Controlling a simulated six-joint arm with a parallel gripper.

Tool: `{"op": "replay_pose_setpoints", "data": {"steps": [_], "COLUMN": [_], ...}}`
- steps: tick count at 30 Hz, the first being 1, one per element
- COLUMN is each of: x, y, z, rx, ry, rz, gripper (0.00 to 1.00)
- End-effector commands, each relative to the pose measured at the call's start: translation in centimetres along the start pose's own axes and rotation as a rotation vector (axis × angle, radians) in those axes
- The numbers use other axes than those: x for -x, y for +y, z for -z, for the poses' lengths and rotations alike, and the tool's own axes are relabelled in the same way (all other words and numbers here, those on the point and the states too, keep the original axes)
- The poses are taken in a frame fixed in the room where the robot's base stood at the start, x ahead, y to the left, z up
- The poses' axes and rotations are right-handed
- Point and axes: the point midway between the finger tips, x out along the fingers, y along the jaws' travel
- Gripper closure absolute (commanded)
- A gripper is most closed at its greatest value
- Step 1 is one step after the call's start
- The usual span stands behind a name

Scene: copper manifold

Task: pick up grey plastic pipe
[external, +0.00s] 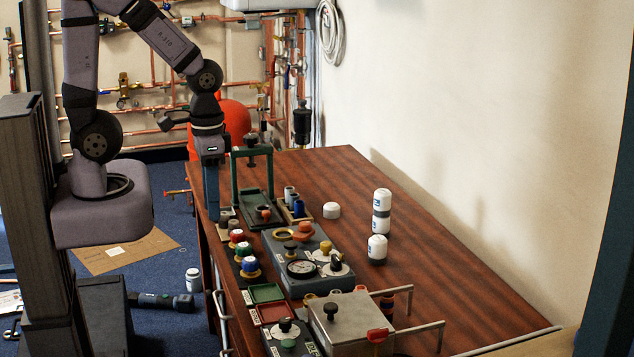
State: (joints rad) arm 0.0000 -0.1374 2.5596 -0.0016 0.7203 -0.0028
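A short grey cylinder (290,193), which may be the grey plastic pipe, stands upright in a small holder beside a dark blue one (298,208). It is small in the external view, so I cannot be sure of it. My gripper (212,216) points straight down at the far left edge of the wooden table, left of the green press frame and apart from the cylinders. I see it from the side, so the gap between its fingers is hidden. I see nothing clearly held in it.
A green press frame (236,170) stands between my gripper and the cylinders. A grey gauge box (314,258), colored knobs (242,249) and a metal box (352,318) fill the table's left side. White bottles (381,212) stand right of them. The table's right side is mostly clear.

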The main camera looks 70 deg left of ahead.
Motion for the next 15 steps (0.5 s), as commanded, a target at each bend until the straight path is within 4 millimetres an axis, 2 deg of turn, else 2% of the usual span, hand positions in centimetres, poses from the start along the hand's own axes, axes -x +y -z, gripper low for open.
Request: {"op": "replay_pose_setpoints", "data": {"steps": [5, 10, 12, 15], "x": [1.6, 5.3, 3.5, 2.3], "y": [0.0, 0.0, -0.1, -0.3], "z": [0.2, 0.2, 1.4, 3.9], "rx": [0.0, 0.0, 0.14, 0.378], "ry": [0.007, 0.011, 0.035, 0.089], "rz": [0.0, 0.0, -0.038, -0.107], "gripper": [0.7, 0.7, 0.7, 0.7]}}
